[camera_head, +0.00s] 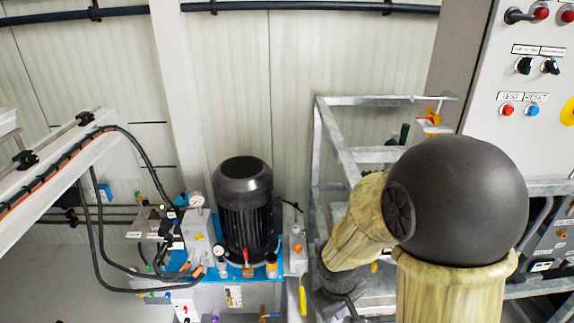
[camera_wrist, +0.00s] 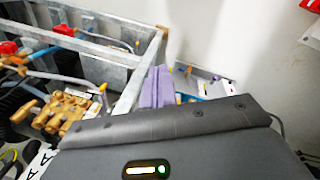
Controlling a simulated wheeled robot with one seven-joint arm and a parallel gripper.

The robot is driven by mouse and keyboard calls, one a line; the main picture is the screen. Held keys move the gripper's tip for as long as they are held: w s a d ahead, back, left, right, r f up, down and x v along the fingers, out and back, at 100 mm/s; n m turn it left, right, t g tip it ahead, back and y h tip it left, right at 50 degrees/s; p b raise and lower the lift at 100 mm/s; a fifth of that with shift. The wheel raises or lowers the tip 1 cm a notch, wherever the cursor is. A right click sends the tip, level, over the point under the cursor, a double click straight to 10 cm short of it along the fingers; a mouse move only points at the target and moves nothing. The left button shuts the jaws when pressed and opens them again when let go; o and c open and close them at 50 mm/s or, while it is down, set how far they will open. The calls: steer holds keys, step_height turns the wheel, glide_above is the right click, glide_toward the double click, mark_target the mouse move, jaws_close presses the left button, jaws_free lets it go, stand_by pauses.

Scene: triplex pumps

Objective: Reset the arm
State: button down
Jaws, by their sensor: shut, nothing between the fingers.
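My arm (camera_head: 455,290) rises at the right of the head view, with beige links and a large dark round joint. Its forearm points down and left, in front of the grey metal frame (camera_head: 335,130). In the wrist view, my gripper (camera_wrist: 158,72) shows as two purple fingers side by side beyond the dark wrist housing. The fingers are together with nothing between them. The gripper is not clearly visible in the head view.
A black motor (camera_head: 245,210) stands on a blue base left of my arm. A control panel (camera_head: 530,85) with buttons and switches is at the upper right. Metal rails and brass-coloured fittings (camera_wrist: 62,112) lie left of my gripper in the wrist view.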

steer(key=s+d+r+m+p, duration=0.1)
steer(key=r+m+p, duration=0.2)
steer(key=r+p, duration=0.4)
steer(key=s+d+r+m+t+y+p, duration=0.1)
steer(key=s+d+r+m+p, duration=0.1)
steer(key=r+p, duration=0.6)
step_height(320, 180, up, 5)
steer(key=shift+s+d+f+m+y, duration=0.1)
steer(key=shift+s+d+m+y, duration=0.2)
steer(key=shift+m, duration=0.2)
